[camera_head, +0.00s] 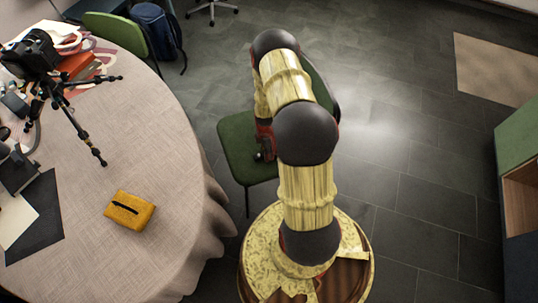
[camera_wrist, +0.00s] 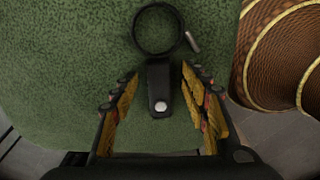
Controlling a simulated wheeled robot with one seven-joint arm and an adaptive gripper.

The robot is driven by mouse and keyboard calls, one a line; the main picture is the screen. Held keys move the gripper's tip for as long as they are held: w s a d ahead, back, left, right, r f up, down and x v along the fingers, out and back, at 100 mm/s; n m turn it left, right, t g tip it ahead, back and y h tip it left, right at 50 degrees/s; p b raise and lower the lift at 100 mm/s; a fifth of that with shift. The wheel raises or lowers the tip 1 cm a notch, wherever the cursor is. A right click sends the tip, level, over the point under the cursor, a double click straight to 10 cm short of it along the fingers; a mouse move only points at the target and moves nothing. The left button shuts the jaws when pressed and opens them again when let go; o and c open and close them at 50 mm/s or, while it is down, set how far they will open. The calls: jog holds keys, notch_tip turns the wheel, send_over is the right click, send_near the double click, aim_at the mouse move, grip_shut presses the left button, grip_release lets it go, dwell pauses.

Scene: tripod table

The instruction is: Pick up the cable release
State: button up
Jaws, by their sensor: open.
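The cable release (camera_wrist: 158,88) lies on a green chair seat (camera_wrist: 60,60) in the wrist view. It has a black coiled loop at the top, a short silver tip beside the loop, and a black body with a pale round button. My gripper (camera_wrist: 158,83) is open, with one finger on each side of the black body and a gap on both sides. In the head view my gripper is mostly hidden behind my arm, over the green chair (camera_head: 236,140). I cannot make out the cable release there.
A round cloth-covered table (camera_head: 165,190) stands left of the chair. On it are a camera on a small tripod (camera_head: 82,128), a yellow case (camera_head: 130,210) and dark and white sheets (camera_head: 40,215). A blue backpack (camera_head: 155,35) stands behind. Grey floor is open to the right.

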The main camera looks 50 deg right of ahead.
jog(key=c, duration=1.1)
jog(key=shift+r, duration=0.1)
grip_shut()
